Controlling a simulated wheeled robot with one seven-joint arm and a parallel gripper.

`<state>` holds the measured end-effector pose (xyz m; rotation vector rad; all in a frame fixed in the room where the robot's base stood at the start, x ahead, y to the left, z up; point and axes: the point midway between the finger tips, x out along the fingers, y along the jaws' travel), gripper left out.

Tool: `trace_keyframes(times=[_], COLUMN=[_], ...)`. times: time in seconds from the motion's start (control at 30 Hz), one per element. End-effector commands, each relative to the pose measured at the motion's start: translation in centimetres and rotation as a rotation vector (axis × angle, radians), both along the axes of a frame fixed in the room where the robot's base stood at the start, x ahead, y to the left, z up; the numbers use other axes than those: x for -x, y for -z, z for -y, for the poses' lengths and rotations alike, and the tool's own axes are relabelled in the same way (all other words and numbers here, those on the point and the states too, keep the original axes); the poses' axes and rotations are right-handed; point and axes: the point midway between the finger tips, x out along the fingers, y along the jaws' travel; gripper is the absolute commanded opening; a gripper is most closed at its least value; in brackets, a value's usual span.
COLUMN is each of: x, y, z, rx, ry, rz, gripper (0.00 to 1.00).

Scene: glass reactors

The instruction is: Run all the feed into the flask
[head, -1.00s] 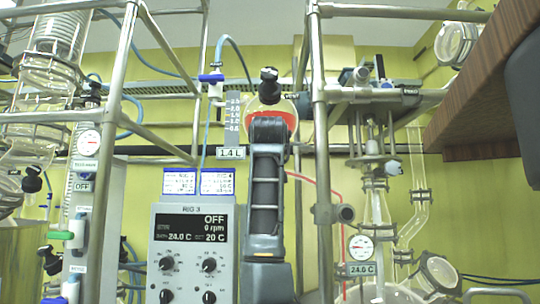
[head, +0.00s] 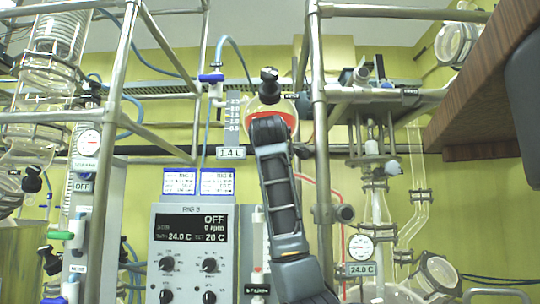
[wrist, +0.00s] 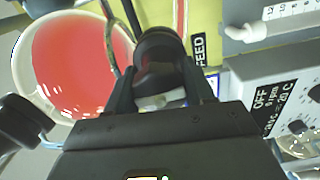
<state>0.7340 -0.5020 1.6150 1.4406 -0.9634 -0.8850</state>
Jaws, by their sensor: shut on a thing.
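The round glass feed vessel (head: 288,104) holds red liquid and hangs high in the middle of the head view; the liquid (wrist: 75,60) fills much of the wrist view's left. My gripper (wrist: 160,92) is shut on a dark round knob (wrist: 162,52) beside a FEED label (wrist: 199,50). In the head view my own arm hides the gripper and knob. A level scale (head: 234,112) stands left of the vessel, above a plate reading 1.4 L (head: 231,153). A glass vessel (head: 385,293), perhaps the flask, shows only its top at the lower right.
Metal frame posts (head: 320,150) stand close right of my arm. The RIG 3 control box (head: 192,250), reading OFF and 0 rpm, is at lower left. A wooden shelf (head: 490,90) juts in at upper right. A red tube (head: 305,180) runs behind the arm.

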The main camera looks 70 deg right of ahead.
Motion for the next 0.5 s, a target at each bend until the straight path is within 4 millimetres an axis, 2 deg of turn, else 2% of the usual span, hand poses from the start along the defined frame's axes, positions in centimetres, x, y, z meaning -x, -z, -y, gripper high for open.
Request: trace_keyframes(times=[0.5], x=[0.08], y=[0.31], z=[0.16], rx=[0.182], ry=[0.002], rz=[-0.458], gripper=[0.22])
